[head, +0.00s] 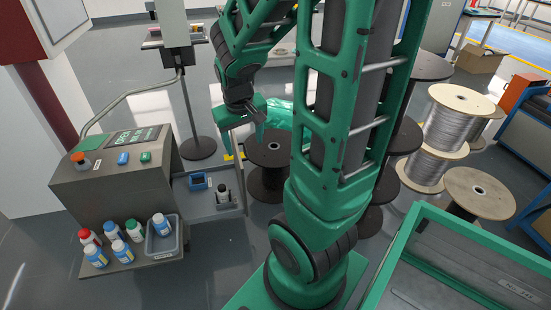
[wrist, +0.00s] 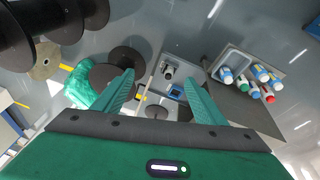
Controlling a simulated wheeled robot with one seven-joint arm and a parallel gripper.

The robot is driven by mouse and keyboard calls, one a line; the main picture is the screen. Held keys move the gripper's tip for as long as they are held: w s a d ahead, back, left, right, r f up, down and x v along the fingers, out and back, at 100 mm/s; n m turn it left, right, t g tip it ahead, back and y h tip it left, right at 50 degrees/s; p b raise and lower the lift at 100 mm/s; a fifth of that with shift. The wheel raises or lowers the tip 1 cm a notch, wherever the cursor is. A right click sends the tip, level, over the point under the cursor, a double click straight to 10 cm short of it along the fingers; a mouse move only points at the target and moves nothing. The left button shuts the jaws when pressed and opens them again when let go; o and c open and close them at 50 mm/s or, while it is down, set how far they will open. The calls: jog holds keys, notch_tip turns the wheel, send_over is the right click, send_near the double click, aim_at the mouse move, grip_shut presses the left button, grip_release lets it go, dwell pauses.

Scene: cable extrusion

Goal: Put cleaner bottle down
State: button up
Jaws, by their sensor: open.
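Several white bottles with coloured caps and labels stand on the ledge at lower left; I cannot tell which is the cleaner bottle. One blue-capped bottle (head: 161,225) is in a small grey bin (head: 163,246) on that ledge, and it also shows in the wrist view (wrist: 226,75). A red-capped bottle (head: 89,237) and a green-topped bottle (head: 134,230) stand left of the bin. My gripper (head: 243,140) is open and empty above the platform, apart from all bottles (wrist: 159,76).
A control console (head: 112,172) rises behind the bottle ledge. Dark spools (head: 268,158) and wire spools (head: 455,117) stand to the right. A green-rimmed bin (head: 440,215) is at lower right.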

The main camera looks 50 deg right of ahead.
jog(key=s+a+r+m+g+y, duration=0.1)
jog(key=s+a+r, duration=0.1)
jog(key=s, duration=0.6)
jog(key=s+a+r+m+g+y, duration=0.1)
jog(key=s+a+r, duration=0.2)
jog(key=s, duration=0.5)
jog(key=shift+s+r+y, duration=0.3)
jog(key=shift+s+r, duration=0.1)
